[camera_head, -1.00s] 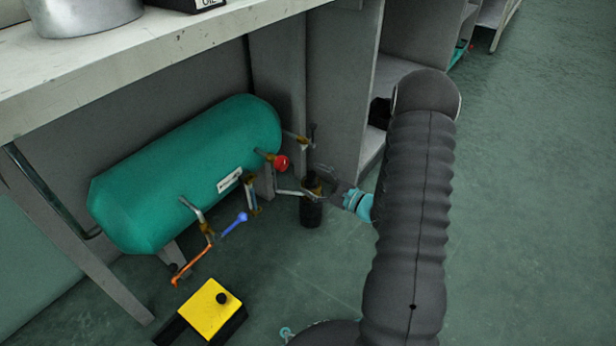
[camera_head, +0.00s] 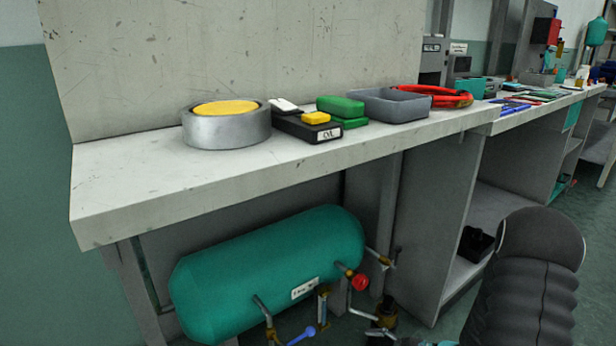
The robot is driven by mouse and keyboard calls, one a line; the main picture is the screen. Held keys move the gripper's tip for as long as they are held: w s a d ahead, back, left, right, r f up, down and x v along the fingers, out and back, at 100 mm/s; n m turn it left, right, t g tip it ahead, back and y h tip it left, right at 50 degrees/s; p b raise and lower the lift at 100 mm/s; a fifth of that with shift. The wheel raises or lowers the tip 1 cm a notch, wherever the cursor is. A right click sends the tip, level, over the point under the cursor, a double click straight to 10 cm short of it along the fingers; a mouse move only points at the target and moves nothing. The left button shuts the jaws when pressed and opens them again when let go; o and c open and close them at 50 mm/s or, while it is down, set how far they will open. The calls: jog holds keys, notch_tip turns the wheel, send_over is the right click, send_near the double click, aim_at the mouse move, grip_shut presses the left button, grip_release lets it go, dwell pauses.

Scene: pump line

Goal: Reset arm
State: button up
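My arm (camera_head: 528,290), in a dark ribbed sleeve, shows at the lower right of the head view. My gripper is outside the picture, so its fingers and anything in them are hidden. A green tank (camera_head: 268,270) lies under the workbench (camera_head: 170,190). A red knob (camera_head: 360,282) and a blue lever (camera_head: 301,336) sit on its fittings. A dark pump-like part (camera_head: 384,315) with brass stands to the right of the tank, cut off by the lower edge.
On the bench stand a grey round pan (camera_head: 226,135) with yellow inside, a black labelled box (camera_head: 306,129), green blocks (camera_head: 341,107), a grey tray (camera_head: 396,104) and a red ring (camera_head: 437,93). Open shelves (camera_head: 487,205) lie right of the tank. Floor shows at far right.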

jog(key=s+r+n+g+h+p, duration=0.4)
jog(key=s+r+n+g+h, duration=0.3)
jog(key=s+r+n, duration=0.5)
jog(key=s+r+n+t+h+p, duration=0.2)
jog(key=s+r+t+h+p, duration=0.1)
jog(key=r, duration=1)
jog(key=s+r+n+t+h+p, duration=0.3)
jog(key=s+r, duration=0.2)
jog(key=r, duration=0.7)
jog(key=shift+r+t, duration=0.35)
jog(key=shift+t, duration=0.05)
